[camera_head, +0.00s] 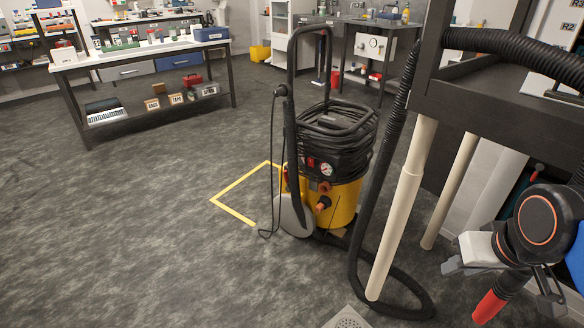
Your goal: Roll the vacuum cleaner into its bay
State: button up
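The vacuum cleaner (345,195) stands upright on the floor near the middle of the head view. It has a yellow drum, a black top with coiled cable, a gauge and a tall black push handle. A yellow tape outline (232,208) is on the floor at its left; the cleaner hides part of it. I cannot tell how much of the cleaner stands inside the outline. My gripper (503,284) is at the lower right, well apart from the cleaner. Its light grey parts and a red-and-black cylinder overlap there, so its opening is unclear.
A black hose (357,265) hangs beside the cleaner and loops on the floor. Pale posts (400,215) stand right of it under a dark bench (470,105). A floor drain (349,319) lies in front. A white-topped table (140,54) stands back left. The left floor is clear.

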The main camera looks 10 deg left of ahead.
aim_at(343, 144)
jog(key=i+j, duration=0.15)
jog(key=j, duration=0.2)
jog(key=i+j+z, duration=0.1)
jog(key=j, duration=0.25)
jog(key=i+j, duration=0.2)
jog(key=j, duration=0.2)
jog(key=i+j+z, duration=0.1)
jog(key=j, duration=0.25)
jog(key=i+j, duration=0.15)
jog(key=j, duration=0.25)
jog(key=i+j+z, duration=0.15)
jog(key=i+j, duration=0.45)
jog(key=i+j+z, duration=0.2)
jog(key=i+j, duration=0.35)
jog(key=j, duration=0.25)
jog(key=k+j+z, duration=0.15)
jog(key=j, duration=0.25)
jog(key=k+j+z, duration=0.15)
jog(key=j, duration=0.25)
jog(key=k+j+z, duration=0.15)
jog(key=k+j, duration=0.15)
